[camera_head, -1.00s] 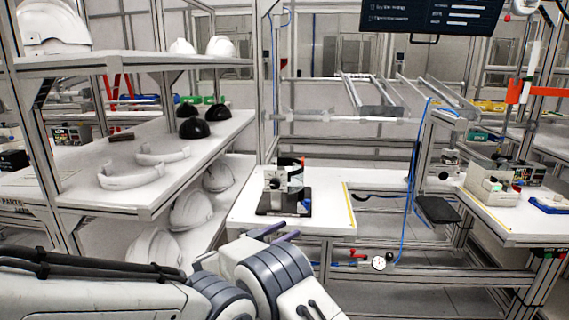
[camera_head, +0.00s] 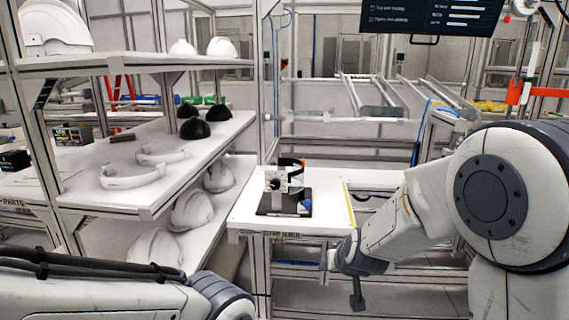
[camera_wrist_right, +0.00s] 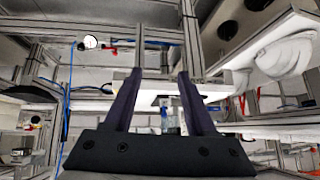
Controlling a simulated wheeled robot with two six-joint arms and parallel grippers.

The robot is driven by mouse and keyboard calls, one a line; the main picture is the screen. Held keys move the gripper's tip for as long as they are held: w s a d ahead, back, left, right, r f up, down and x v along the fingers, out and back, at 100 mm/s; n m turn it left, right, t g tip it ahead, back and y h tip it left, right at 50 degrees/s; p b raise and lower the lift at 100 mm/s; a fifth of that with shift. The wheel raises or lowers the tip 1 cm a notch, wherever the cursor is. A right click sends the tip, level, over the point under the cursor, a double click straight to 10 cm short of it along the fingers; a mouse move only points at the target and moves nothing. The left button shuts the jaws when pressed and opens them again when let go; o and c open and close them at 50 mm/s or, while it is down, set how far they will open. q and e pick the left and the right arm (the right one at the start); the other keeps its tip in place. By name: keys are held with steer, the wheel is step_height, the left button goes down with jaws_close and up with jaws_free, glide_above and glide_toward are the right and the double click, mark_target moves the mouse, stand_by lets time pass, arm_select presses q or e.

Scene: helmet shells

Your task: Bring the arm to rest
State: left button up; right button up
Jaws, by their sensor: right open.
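My right arm (camera_head: 400,225) comes in from the right in the head view, its wrist in front of the right end of the small white table. In the right wrist view my right gripper (camera_wrist_right: 163,40) has its two dark purple fingers apart, with nothing between the tips. In the head view the gripper is only a small dark shape below the wrist, its fingers hard to make out. My left arm (camera_head: 100,292) lies along the lower left edge; its gripper is out of view.
A small fixture on a dark base (camera_head: 285,200) stands on the white table (camera_head: 245,218). The shelf rack at left holds white helmet shells (camera_head: 190,210), black shells (camera_head: 195,129) and curved white bands (camera_head: 130,176). A dark screen (camera_head: 430,16) hangs above.

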steer(key=s+d+f+g+h, duration=0.1)
steer(key=s+d+f+g, duration=0.15)
steer(key=s, duration=0.75)
steer(key=s+d+f+g, duration=0.2)
steer(key=s+d+g, duration=0.15)
steer(key=s, duration=0.55)
steer(key=s+a+r+n+g+y+p, duration=0.1)
steer(key=s+a+r+n+g+p, duration=0.1)
steer(key=s+a+r+n+p, duration=0.5)
steer(key=s+a+r+p, duration=0.4)
steer(key=s+a+r, duration=0.2)
steer(key=r, duration=0.4)
steer(key=shift+s+a+n, duration=0.15)
steer(key=shift+n, duration=0.15)
